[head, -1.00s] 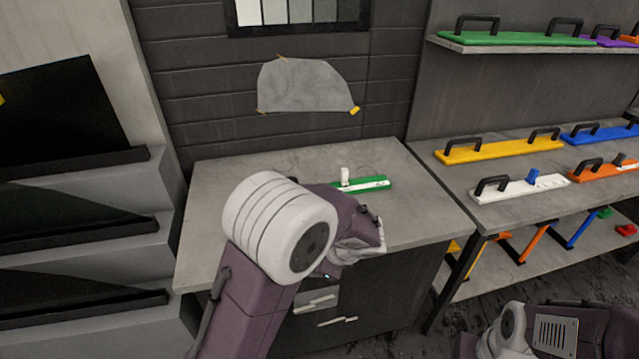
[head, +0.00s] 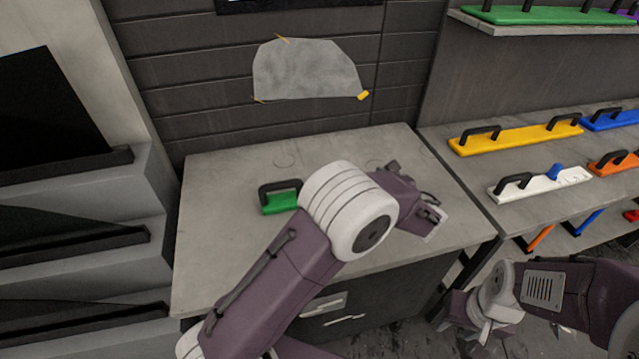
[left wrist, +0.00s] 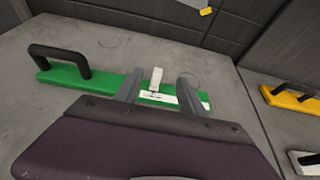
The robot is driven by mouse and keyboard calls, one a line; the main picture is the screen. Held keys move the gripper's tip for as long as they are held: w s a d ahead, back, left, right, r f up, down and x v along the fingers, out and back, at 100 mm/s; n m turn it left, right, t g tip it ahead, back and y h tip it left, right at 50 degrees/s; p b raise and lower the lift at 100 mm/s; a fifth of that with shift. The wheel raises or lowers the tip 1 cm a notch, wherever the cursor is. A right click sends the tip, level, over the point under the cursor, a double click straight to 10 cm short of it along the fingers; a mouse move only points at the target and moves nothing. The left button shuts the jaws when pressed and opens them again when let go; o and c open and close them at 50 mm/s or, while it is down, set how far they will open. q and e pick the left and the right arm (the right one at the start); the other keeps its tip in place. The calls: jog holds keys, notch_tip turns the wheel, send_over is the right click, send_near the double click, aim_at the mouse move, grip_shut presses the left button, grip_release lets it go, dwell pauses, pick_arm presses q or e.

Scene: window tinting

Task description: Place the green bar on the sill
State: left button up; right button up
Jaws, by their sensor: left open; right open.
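A green bar (head: 281,203) with a black handle lies on the grey worktop, its right part hidden behind my left arm. In the left wrist view the green bar (left wrist: 108,82) shows longer, with a white label and a white block at its right part. My left gripper (head: 432,212) is over the worktop. In the left wrist view the open fingers of my left gripper (left wrist: 160,88) reach over the bar's right part on either side of the white block; contact cannot be told. My right gripper (head: 464,314) is low at the right, apart from the bar. I cannot pick out the sill.
The worktop (head: 225,175) has bare room at its left and back. A side shelf (head: 460,180) holds yellow, white, blue and orange handled tools. Another green bar (head: 550,16) is on the upper shelf. A grey sheet (head: 305,72) is taped to the wall. Dark panels stand on stepped ledges at left.

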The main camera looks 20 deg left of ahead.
pick_arm(q)
notch_tip(320, 180, down, 6)
jog(key=b, duration=0.5)
jog(key=shift+d+f+b, duration=0.1)
jog(key=shift+f+b, duration=0.15)
jog(key=shift+b, duration=0.1)
jog(key=shift+w+a, duration=0.1)
jog(key=shift+a, duration=0.1)
jog(key=x, duration=0.8)
jog(key=shift+d+f, duration=0.1)
jog(key=shift+f, duration=0.15)
jog(key=shift+w+f, duration=0.15)
jog(key=shift+w, duration=0.1)
jog(key=shift+s, duration=0.1)
jog(key=c, duration=0.3)
grip_shut()
